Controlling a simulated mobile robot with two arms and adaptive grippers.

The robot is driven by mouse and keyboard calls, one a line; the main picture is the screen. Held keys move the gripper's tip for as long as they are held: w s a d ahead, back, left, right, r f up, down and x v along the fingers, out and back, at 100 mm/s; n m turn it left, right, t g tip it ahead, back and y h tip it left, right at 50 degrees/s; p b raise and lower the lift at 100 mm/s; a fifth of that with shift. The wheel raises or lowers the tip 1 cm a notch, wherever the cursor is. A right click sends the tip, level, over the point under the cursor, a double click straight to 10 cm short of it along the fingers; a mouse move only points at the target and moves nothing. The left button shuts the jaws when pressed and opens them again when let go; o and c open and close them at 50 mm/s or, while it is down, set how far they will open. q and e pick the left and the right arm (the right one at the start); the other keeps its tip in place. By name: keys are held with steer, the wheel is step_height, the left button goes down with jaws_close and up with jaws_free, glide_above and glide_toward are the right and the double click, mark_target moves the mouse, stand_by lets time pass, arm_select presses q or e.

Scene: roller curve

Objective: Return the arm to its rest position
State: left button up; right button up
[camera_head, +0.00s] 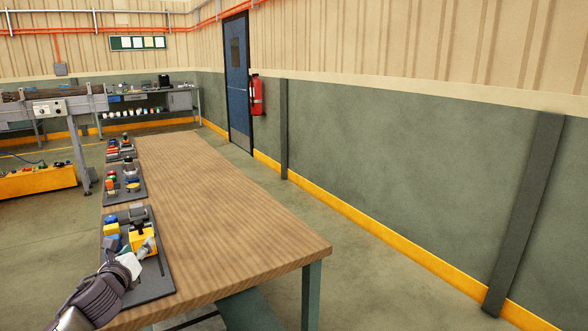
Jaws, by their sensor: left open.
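My left arm comes in at the lower left, and its left gripper (141,257) is over the nearest dark tray (150,289) on the wooden table. The gripper is open, and its fingers are small in the view. A yellow block-like item (139,237) is on that tray just beyond the fingers; I cannot tell whether they touch. I see nothing held between the fingers. My right gripper is not in view.
More dark trays with small parts, a middle one (139,197) and a far one (121,157), line the table's left edge. The wooden tabletop (220,220) is bare to the right. A conveyor frame (80,104) stands at left; a wall with a fire extinguisher (257,96) is at right.

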arm_select(q)
steer(key=s+d+f+n+g+h, duration=0.2)
steer(key=s+d+f+n+g, duration=0.4)
steer(key=s+d+f+n, duration=1.1)
steer(key=s+d+f+n+g, duration=0.15)
steer(key=s+n, duration=0.25)
steer(key=s, duration=0.5)
steer(key=s+a+f+n+g, duration=0.1)
steer(key=s+f+n+g, duration=0.2)
steer(key=s, duration=0.7)
steer(key=s+d+f+n+g, duration=0.15)
steer(key=s+n, duration=0.25)
steer(key=s, duration=0.5)
step_height(320, 180, down, 24)
steer(key=r+g, duration=0.1)
steer(key=g, duration=0.1)
steer(key=s+a+f+g, duration=0.1)
steer(key=s+a+f, duration=0.2)
steer(key=s+f, duration=1.5)
steer(key=shift+a+f, duration=0.2)
steer(key=shift+f, duration=0.35)
